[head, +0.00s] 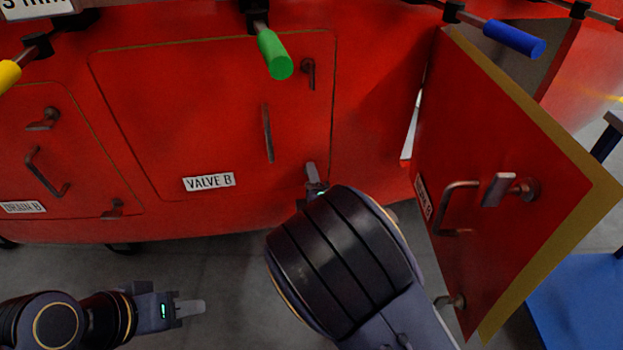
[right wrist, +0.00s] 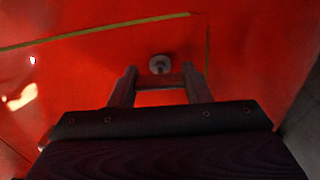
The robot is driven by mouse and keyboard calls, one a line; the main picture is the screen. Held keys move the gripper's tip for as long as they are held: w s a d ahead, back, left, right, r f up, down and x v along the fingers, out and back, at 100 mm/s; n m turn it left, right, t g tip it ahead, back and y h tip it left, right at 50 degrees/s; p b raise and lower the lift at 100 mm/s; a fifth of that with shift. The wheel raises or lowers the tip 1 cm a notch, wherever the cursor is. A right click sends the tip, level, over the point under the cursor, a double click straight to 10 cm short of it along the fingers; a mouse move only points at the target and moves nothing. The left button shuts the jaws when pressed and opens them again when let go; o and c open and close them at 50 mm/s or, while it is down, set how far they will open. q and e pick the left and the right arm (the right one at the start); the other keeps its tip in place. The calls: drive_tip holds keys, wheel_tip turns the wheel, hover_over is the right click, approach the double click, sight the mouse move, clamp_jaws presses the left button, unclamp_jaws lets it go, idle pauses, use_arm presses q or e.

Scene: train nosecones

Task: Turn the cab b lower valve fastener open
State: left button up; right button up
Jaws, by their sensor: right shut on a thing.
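The closed red valve door (head: 220,120) with the "VALVE B" label (head: 209,182) is in the middle of the head view. My right gripper (head: 313,178) is at its lower right corner and covers the lower valve fastener there. In the right wrist view, the fastener's round grey base (right wrist: 160,63) shows beyond the fingertips. The right gripper (right wrist: 159,82) is shut on the fastener's lever, a grey bar lying crosswise between its fingers. My left gripper (head: 188,308) is low at the left, away from the door; its fingers overlap, so its opening is unclear.
The upper fastener (head: 308,72) and a long handle (head: 267,133) are on the valve door. A red door (head: 500,190) stands open at the right. Green (head: 275,55) and blue (head: 515,38) grips jut out above. A drain door (head: 60,150) is at the left.

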drive_tip(key=shift+n, duration=0.3)
drive_tip(key=o, duration=1)
drive_tip(key=shift+s, duration=0.1)
drive_tip(key=s, duration=0.3)
drive_tip(key=s+d+p, duration=0.1)
drive_tip(key=s, duration=0.3)
drive_tip(key=shift+s+d, duration=0.2)
drive_tip(key=shift+s, duration=0.05)
